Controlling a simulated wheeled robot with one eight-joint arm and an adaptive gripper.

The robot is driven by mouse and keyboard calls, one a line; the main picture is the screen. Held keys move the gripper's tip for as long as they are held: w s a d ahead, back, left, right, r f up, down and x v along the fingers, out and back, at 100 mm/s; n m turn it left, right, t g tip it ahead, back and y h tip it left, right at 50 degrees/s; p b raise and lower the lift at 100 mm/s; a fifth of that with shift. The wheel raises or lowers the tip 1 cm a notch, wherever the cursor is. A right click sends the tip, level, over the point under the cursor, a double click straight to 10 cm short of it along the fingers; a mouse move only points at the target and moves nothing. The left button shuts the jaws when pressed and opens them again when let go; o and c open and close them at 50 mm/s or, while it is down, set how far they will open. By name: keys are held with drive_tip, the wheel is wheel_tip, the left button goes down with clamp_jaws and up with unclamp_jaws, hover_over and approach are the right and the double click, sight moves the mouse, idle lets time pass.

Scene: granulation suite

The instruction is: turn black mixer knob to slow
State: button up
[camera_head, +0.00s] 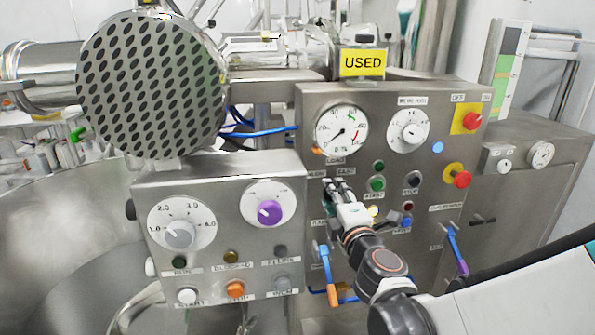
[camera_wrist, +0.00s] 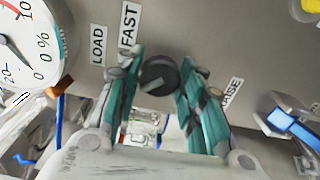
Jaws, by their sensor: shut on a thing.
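The black mixer knob (camera_wrist: 159,74) is a round dark knob on the grey steel panel, seen in the wrist view. My gripper (camera_wrist: 162,68) has one teal finger on each side of it and is shut on it. A FAST label (camera_wrist: 130,24) is above and left of the knob. No SLOW label is readable. In the head view my gripper (camera_head: 338,188) reaches the panel below the load gauge (camera_head: 341,130) and hides the knob. The knob's pointer mark cannot be made out.
Close by are a green button (camera_head: 377,184), a black button (camera_head: 411,181) and a blue-handled lever (camera_head: 324,258). A red emergency button (camera_head: 462,179) is to the right. At left, a nearer box carries a purple knob (camera_head: 269,212) and a grey dial (camera_head: 180,234).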

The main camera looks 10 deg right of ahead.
drive_tip(key=shift+s+a+f, duration=0.1)
drive_tip(key=shift+s, duration=0.4)
drive_tip(key=o, duration=1.1)
